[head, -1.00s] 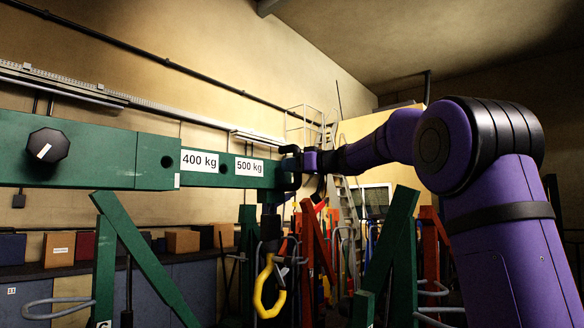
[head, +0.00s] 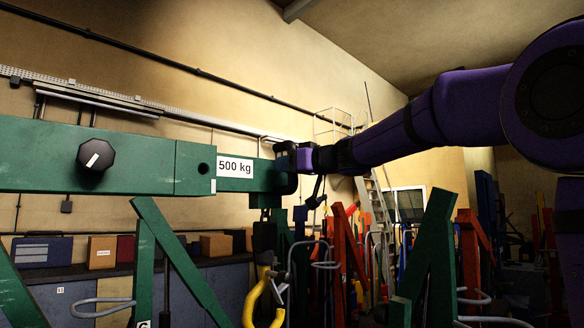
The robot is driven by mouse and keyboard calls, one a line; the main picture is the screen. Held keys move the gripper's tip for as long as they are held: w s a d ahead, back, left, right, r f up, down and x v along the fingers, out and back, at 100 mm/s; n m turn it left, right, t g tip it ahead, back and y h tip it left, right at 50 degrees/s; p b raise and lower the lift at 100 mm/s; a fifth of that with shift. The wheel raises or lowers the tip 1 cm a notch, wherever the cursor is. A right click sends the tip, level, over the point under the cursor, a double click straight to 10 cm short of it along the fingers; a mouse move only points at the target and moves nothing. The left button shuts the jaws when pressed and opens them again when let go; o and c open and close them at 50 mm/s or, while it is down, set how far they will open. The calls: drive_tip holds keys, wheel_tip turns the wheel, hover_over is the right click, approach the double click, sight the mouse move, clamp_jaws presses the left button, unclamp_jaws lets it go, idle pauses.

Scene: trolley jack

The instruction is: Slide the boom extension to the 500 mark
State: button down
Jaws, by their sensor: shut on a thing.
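The green boom extension (head: 262,179) sticks out of the right end of the thicker green boom sleeve (head: 140,164). Its white 500 kg label (head: 235,168) shows just right of the sleeve's edge; the 400 kg label is not visible. A dark round hole (head: 204,168) shows near the sleeve's end. A black knob with a white mark (head: 97,154) sits on the sleeve. My gripper (head: 296,160) is shut on the outer end of the boom extension; its fingertips are partly hidden. A yellow hook (head: 256,298) hangs below that end.
Green slanted legs (head: 170,255) stand under the boom, and another green frame (head: 428,255) stands at right. Orange-red frames (head: 345,240) and a ladder (head: 375,210) stand behind. Boxes (head: 102,252) sit on a shelf along the back wall.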

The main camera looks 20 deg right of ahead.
drive_tip(key=shift+a, duration=0.25)
drive_tip(key=c, duration=0.9)
unclamp_jaws()
drive_tip(key=shift+s+a, duration=0.1)
drive_tip(key=shift+s+d, duration=0.35)
drive_tip(key=shift+d, duration=0.05)
drive_tip(key=v, duration=1)
drive_tip(key=shift+a+f, duration=0.1)
